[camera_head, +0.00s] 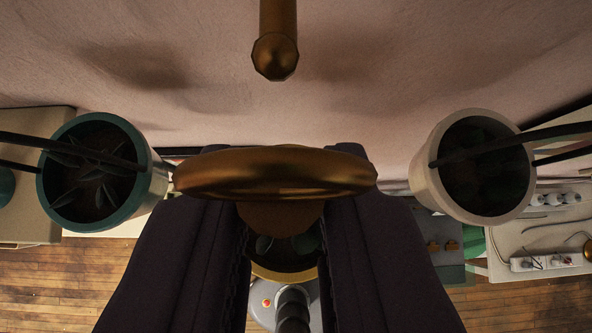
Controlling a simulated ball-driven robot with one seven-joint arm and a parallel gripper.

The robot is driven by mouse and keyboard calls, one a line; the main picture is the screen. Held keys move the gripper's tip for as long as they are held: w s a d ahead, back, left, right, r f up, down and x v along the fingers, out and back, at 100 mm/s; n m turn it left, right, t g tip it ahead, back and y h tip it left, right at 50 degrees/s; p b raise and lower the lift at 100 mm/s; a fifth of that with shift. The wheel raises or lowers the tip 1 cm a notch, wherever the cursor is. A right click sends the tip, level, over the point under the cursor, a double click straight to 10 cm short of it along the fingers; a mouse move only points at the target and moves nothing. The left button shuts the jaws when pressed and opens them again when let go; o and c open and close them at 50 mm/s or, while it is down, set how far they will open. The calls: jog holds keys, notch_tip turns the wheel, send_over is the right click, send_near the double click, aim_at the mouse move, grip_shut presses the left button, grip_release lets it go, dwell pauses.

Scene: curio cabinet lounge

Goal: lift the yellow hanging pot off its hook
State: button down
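My gripper (282,225) shows as two dark fingers from below, close on either side of a brown neck under a wide brass cap (275,175). The fingers appear to touch the neck. The yellow hanging pot (262,273) shows below, between the fingers, as a piece of yellow rim with dark soil and leaves. The cap and fingers hide most of it, and its link to the cap is hidden. A brass hook or peg (275,50) reaches out from the wall above the cap in the picture. Its visible tip appears clear of the cap.
A teal pot (152,190) hangs close on the left and a cream pot (430,190) on the right, both with dark straps. The pinkish wall (400,70) fills the top. Below are wooden floor (60,290) and furniture with a power strip (545,262) at right.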

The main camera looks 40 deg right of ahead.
jog(key=shift+r, duration=0.1)
jog(key=s+a+b, duration=0.2)
jog(key=s+a, duration=0.1)
jog(key=s, duration=0.2)
jog(key=shift+s, duration=0.15)
jog(key=shift+a, duration=0.1)
dwell(0.4)
